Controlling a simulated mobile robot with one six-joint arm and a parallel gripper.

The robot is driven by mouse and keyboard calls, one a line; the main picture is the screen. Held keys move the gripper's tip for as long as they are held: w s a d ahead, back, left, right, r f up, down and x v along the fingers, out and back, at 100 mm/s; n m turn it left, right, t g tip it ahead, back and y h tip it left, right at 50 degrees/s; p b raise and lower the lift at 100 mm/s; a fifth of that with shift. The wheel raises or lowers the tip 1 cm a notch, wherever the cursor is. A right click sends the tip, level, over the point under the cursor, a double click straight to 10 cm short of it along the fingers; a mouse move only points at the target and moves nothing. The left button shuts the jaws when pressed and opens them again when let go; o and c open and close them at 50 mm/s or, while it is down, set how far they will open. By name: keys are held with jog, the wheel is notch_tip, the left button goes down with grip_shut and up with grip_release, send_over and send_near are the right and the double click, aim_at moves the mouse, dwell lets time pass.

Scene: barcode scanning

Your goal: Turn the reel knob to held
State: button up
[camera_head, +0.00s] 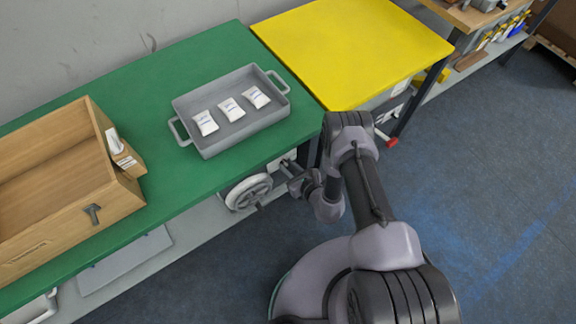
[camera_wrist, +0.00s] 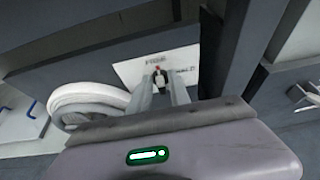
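The reel knob (camera_wrist: 160,75) is small and dark with a bit of red. It sits on a white label plate (camera_wrist: 132,72) in the wrist view. The word FREE shows above the knob, and a second word to its right is partly hidden. My gripper (camera_wrist: 162,88) points at the plate with its two fingers apart, one on each side of the knob in the picture. I cannot tell whether they touch it. The pale reel (camera_wrist: 88,103) is left of my gripper; in the head view the reel (camera_head: 248,191) hangs under the green bench's front edge.
The green bench (camera_head: 205,58) carries a grey tray (camera_head: 208,152) with three white packets and a wooden box (camera_head: 60,225). A yellow table (camera_head: 350,45) adjoins on the right. A dark post (camera_wrist: 228,45) stands close right of my gripper. The floor is open at right.

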grip_shut()
jog(key=m+y, duration=0.1)
jog(key=m, duration=0.1)
jog(key=m+g+y, duration=0.1)
jog(key=m, duration=0.1)
jog(key=d+m+y, duration=0.1)
jog(key=shift+w+f+m+g+y, duration=0.2)
jog(key=shift+w+m+g+y, duration=0.1)
jog(key=shift+w+m+y, duration=0.1)
jog(key=m+y, duration=0.1)
jog(key=m, duration=0.2)
jog(key=shift+w+d+f+y, duration=0.15)
jog(key=shift+f+y, duration=0.1)
jog(key=shift+y, duration=0.15)
jog(key=shift+f+m+y, duration=0.2)
jog(key=shift+m+y, duration=0.4)
jog(key=shift+m, duration=1)
jog(key=shift+w, duration=0.1)
jog(key=o, duration=0.7)
grip_release()
jog(key=shift+c, duration=0.2)
jog(key=shift+f, duration=0.1)
